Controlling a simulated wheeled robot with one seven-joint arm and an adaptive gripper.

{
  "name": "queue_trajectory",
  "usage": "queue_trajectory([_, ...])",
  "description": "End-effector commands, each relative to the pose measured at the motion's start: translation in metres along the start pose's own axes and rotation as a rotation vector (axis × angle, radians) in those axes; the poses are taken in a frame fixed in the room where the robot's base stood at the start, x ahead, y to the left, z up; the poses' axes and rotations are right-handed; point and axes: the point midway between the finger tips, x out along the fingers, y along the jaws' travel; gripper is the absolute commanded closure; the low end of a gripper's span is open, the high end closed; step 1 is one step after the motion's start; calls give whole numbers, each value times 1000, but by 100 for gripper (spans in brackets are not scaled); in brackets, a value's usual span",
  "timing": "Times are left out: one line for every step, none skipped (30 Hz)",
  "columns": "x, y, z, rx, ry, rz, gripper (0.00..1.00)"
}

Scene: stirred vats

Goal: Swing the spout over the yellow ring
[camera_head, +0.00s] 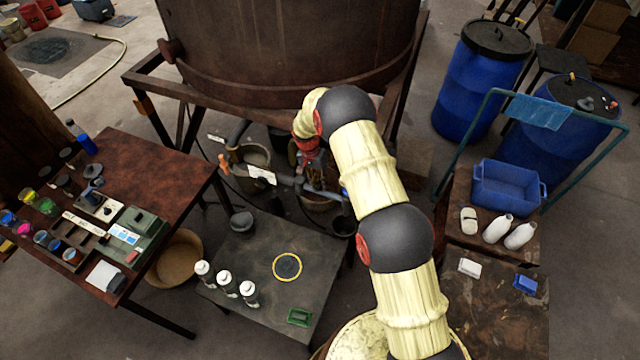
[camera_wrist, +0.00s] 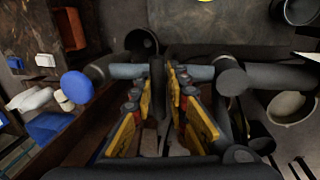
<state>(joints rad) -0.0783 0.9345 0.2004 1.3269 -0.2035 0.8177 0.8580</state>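The yellow ring (camera_head: 287,267) lies on the low dark table; its edge shows at the top of the wrist view (camera_wrist: 205,1). A grey horizontal pipe (camera_head: 287,180), apparently the spout, runs under the vat, behind the low table and not above the ring. In the wrist view the pipe (camera_wrist: 128,71) crosses at my fingertips. My gripper (camera_head: 312,160) is at the pipe, partly hidden by my arm. Its yellow-padded fingers (camera_wrist: 160,85) stand apart with a dark upright piece between them. Whether they press on it is unclear.
The rusty vat (camera_head: 290,45) stands on its frame above my gripper. Buckets (camera_head: 252,156) sit under the pipework. A blue tub (camera_head: 506,186) and a rail (camera_head: 470,145) are right.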

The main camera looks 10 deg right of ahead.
Motion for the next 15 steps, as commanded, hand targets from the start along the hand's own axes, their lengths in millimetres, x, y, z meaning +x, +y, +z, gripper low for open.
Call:
queue_trajectory([0,0,0,0,0,1,90])
queue_trajectory([0,1,0,0,0,1,91])
queue_trajectory([0,1,0,0,-1,1,94])
queue_trajectory([0,1,0,0,-1,1,95])
queue_trajectory([0,1,0,0,-1,1,97])
queue_trajectory([0,1,0,0,-1,2,99])
queue_trajectory([0,1,0,0,-1,2,100])
queue_trajectory([0,1,0,0,-1,2,100])
queue_trajectory([0,1,0,0,-1,2,100])
queue_trajectory([0,1,0,0,-1,2,100])
queue_trajectory([0,1,0,0,-1,2,100])
queue_trajectory([0,1,0,0,-1,2,100])
queue_trajectory([0,1,0,0,-1,2,100])
queue_trajectory([0,1,0,0,-1,2,100])
queue_trajectory([0,1,0,0,-1,2,100])
